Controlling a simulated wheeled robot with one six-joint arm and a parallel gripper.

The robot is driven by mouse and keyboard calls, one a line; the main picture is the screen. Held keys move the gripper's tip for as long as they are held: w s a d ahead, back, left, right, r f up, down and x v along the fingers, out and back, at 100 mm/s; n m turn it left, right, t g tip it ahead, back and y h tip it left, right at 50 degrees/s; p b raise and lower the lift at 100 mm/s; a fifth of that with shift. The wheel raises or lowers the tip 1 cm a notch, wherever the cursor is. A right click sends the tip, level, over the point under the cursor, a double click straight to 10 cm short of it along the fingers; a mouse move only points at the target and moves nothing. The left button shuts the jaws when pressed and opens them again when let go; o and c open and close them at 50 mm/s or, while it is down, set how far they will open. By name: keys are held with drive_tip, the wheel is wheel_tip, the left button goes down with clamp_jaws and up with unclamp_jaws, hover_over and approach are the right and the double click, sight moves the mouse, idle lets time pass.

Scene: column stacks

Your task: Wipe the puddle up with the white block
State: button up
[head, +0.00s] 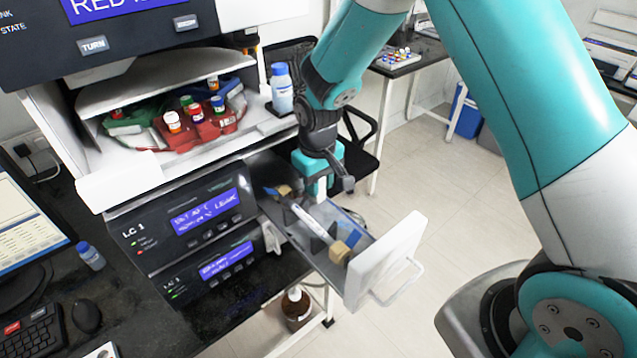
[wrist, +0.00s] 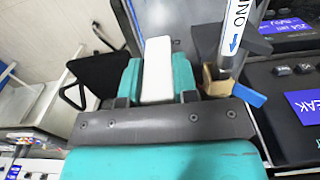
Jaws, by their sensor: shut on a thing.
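My gripper (head: 319,168) is shut on the white block (head: 319,187) and holds it pointing down over the open drawer (head: 352,224), near its back end. In the wrist view the white block (wrist: 157,72) sits between the two teal fingers. I cannot tell whether the block touches the drawer floor.
A white column (head: 312,222) lies in the drawer between tan end fittings (head: 339,252), close beside the gripper. The drawer's white front (head: 385,262) has a handle. A blue-capped bottle (head: 281,88) and a vial carousel (head: 205,127) are above left. A brown bottle (head: 296,305) stands below.

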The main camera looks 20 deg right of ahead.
wheel_tip(320, 180, up, 8)
drive_tip(key=p, duration=0.5)
drive_tip(key=s+d+f+m+b, duration=0.1)
drive_tip(key=d+f+b, duration=0.4)
drive_tip(key=f, duration=0.2)
drive_tip(key=s+d+f+m+b, duration=0.1)
drive_tip(key=d+f+m+b, duration=0.1)
drive_tip(key=d+f+b, duration=0.3)
wheel_tip(320, 180, down, 3)
drive_tip(key=shift+s+f+m+b, duration=0.2)
drive_tip(key=shift+m+b, duration=0.1)
drive_tip(key=shift+b, duration=0.1)
drive_tip(key=shift+r, duration=0.1)
